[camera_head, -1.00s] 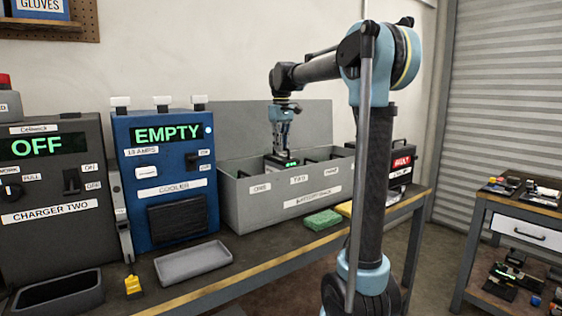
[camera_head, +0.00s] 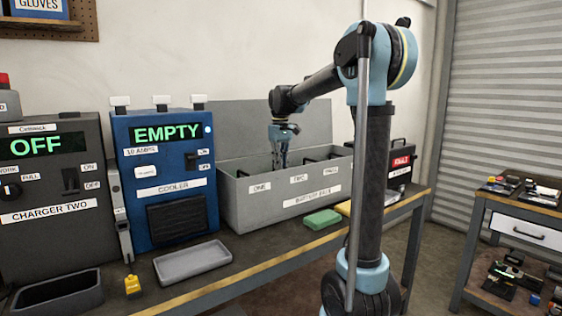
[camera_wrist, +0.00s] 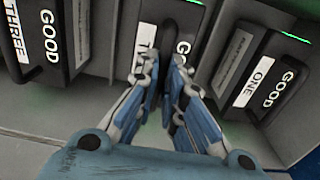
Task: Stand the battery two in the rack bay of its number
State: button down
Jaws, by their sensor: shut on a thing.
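The grey battery rack (camera_head: 262,205) stands on the bench, with bay labels along its front wall; ONE and the middle bay's label can be made out. In the head view my gripper (camera_head: 281,160) reaches down inside it, and the front wall hides its fingertips and the battery. In the wrist view my gripper (camera_wrist: 166,68) is shut on battery two (camera_wrist: 146,38), a dark battery with a partly covered TWO label. It sits between battery three (camera_wrist: 52,42) on the left and battery one (camera_wrist: 262,82) on the right. Whether its base touches the rack floor is hidden.
A blue cooler (camera_head: 165,130) reading EMPTY stands left of the rack, with charger two (camera_head: 50,190) beyond it. A grey tray (camera_head: 192,262) and a green sponge (camera_head: 322,220) lie in front. A black case (camera_head: 400,160) with a red label stands right of the rack.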

jog(key=c, duration=1.7)
grip_release()
notch_tip(320, 180, up, 12)
jog(key=s+d+f+m+t, duration=0.1)
jog(key=s+d+f+m, duration=0.1)
jog(key=s+d+f, duration=0.45)
jog(key=s+d+f+m, duration=0.1)
jog(key=s+d+f, duration=0.2)
jog(key=s+f, duration=0.6)
jog(key=s+d+f+m+t, duration=0.15)
jog(key=s+d+f, duration=0.3)
jog(key=s, duration=0.65)
jog(key=s+d+f+m, duration=0.2)
jog(key=s+f, duration=0.7)
jog(key=f, duration=0.5)
jog(key=shift+f, duration=0.15)
